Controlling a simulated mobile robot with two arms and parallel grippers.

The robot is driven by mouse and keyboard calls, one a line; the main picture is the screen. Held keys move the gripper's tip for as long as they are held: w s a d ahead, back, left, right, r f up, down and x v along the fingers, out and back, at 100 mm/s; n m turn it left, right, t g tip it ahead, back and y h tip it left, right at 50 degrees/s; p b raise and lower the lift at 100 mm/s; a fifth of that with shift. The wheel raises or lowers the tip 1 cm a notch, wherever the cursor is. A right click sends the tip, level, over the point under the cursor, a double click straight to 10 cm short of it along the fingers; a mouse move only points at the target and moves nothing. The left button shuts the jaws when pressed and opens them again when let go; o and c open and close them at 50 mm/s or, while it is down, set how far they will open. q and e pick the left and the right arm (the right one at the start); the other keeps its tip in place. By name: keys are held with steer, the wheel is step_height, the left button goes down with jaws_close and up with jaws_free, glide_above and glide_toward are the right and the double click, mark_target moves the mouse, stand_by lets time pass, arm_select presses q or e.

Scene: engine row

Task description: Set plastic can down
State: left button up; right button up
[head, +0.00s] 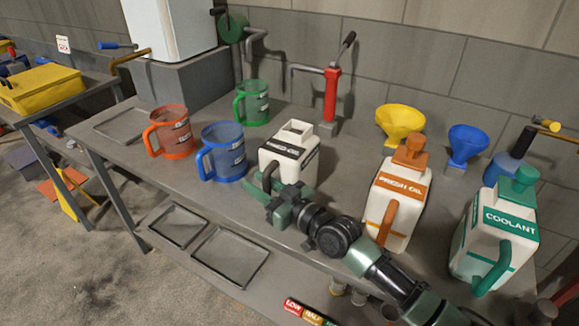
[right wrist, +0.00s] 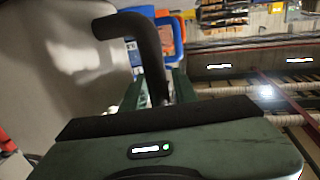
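The plastic can (head: 297,159) is white with a dark label, an open square top and a black handle. It is upright at the middle of the grey workbench. My right gripper (head: 262,191) is at its front, with its green fingers around the lower part of the black handle. In the right wrist view the black handle (right wrist: 150,52) runs down between the fingers, beside the pale can wall (right wrist: 60,80). The can's base is partly hidden by my gripper, so I cannot tell whether it touches the bench. My left gripper is out of view.
A FRESH OIL can (head: 395,205) and a COOLANT can (head: 494,235) stand to the right. Orange (head: 172,135), blue (head: 224,152) and green (head: 253,103) jugs stand left and behind. Yellow (head: 399,122) and blue (head: 466,142) funnels are at the back.

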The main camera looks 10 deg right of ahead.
steer(key=shift+w, duration=0.1)
steer(key=c, duration=0.5)
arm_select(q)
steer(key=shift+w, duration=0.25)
arm_select(e)
jaws_close()
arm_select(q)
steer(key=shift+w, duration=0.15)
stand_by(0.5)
